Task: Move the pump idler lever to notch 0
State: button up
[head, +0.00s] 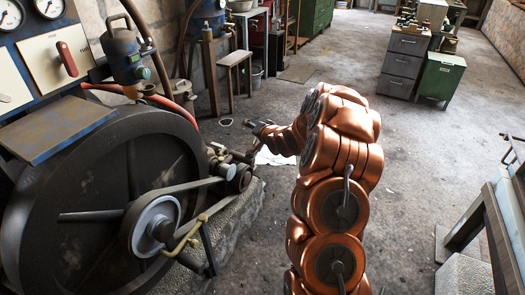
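A large dark flywheel (80,190) stands at the left, with a grey-rimmed pulley (157,222) in front of it. A belt (190,187) runs from this pulley to a small pulley (240,178) at the right. A brass-coloured bar (186,237) with a dark arm below it sits under the belt; I cannot tell whether it is the pump idler lever. No notch marks are readable. My copper arm reaches left, and my gripper (257,142) is just above and right of the small pulley. Its fingers are small and dark, so their opening and any contact are unclear.
A gauge panel with a red-handled switch (67,59) is at the upper left. A wooden stool (236,75) and grey drawers (403,65) stand farther back. A workbench (490,220) is at the right edge. The concrete floor between is mostly clear.

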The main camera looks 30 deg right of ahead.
jog(key=s+d+f+m+t+b, duration=0.1)
jog(key=d+f+m+t+b, duration=0.2)
jog(key=f, duration=0.4)
jog(key=d+f+t+b, duration=0.1)
jog(key=d+f+b, duration=0.3)
jog(key=d+f, duration=0.15)
jog(key=shift+w+f+b, duration=0.15)
jog(key=shift+w+b, duration=0.45)
jog(key=shift+w, duration=1.25)
jog(key=shift+w+f+b, duration=0.15)
jog(key=shift+w+b, duration=0.4)
jog(key=shift+w, duration=1.25)
grip_shut()
